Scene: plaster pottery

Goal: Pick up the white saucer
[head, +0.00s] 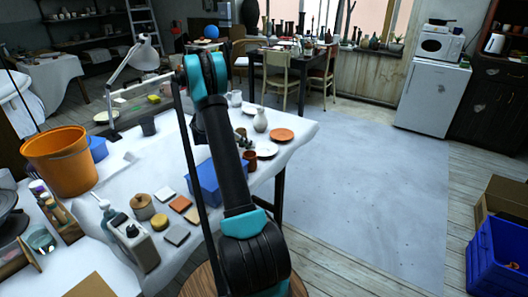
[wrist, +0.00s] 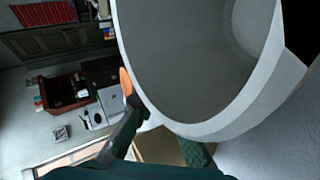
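A large pale saucer (wrist: 195,70) fills the upper right of the wrist view, tilted, with a round ring on its face. My gripper (wrist: 160,120) has one finger with an orange tip on the left of the saucer's near rim and a teal finger below it. The rim sits between the fingers, which appear shut on it. In the head view my gripper and this saucer are hidden behind my arm.
A white vase (head: 260,120) and a brown cup (head: 250,159) stand near the plates. The floor (head: 370,190) to the right is open.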

